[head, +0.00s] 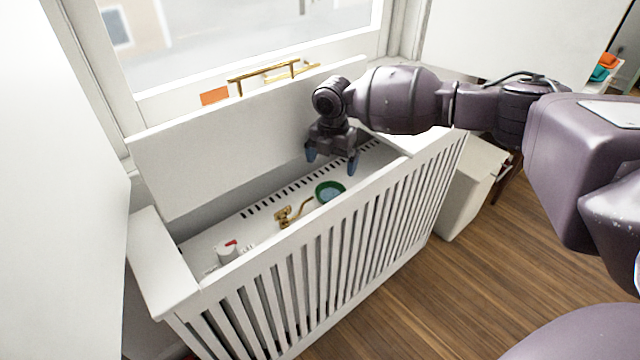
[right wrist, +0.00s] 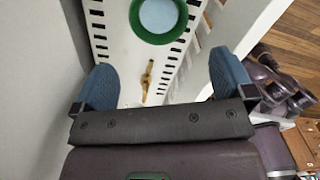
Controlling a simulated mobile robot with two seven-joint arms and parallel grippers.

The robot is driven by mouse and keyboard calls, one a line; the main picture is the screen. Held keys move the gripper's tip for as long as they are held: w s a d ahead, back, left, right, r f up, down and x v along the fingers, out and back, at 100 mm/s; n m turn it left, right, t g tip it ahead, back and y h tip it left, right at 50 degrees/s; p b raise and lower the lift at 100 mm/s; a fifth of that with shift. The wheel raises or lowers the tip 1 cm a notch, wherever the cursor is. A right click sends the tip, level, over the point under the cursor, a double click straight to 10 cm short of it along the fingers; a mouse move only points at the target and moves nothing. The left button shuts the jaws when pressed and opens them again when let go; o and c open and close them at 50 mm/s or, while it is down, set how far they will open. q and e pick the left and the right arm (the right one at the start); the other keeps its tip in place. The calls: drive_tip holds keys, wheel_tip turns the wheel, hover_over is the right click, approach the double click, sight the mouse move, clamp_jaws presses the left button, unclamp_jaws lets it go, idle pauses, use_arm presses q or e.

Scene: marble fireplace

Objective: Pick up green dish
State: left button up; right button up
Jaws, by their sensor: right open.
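The green dish (head: 330,186) is small and round with a pale blue inside. It lies on the white slotted radiator top inside the open white cover. In the right wrist view the dish (right wrist: 158,18) is at the top, beyond the fingertips and cut by the frame edge. My right gripper (head: 331,164) is open and empty, above the radiator and close to the dish, apart from it. Its blue fingers (right wrist: 162,82) are spread wide in the right wrist view. My left gripper is not in view.
A brass valve (head: 292,213) and a white knob with a red mark (head: 228,252) are on the radiator. The slatted cover front (head: 330,255) and raised lid (head: 215,160) enclose a narrow space. A window with brass handles (head: 275,75) is behind. Wooden floor (head: 440,290) lies right.

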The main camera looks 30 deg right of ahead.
drive_tip(key=b, duration=0.2)
hover_over(330, 197)
wheel_tip(330, 197, down, 5)
drive_tip(key=shift+f, duration=0.45)
wheel_tip(330, 197, down, 4)
drive_tip(key=shift+f+b, duration=0.2)
drive_tip(key=shift+b, duration=0.25)
drive_tip(key=shift+f, duration=0.35)
drive_tip(key=shift+r, duration=0.1)
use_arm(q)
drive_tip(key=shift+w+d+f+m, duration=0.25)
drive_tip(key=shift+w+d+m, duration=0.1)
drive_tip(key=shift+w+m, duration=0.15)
use_arm(e)
drive_tip(key=shift+r, duration=0.1)
drive_tip(key=c, duration=0.8)
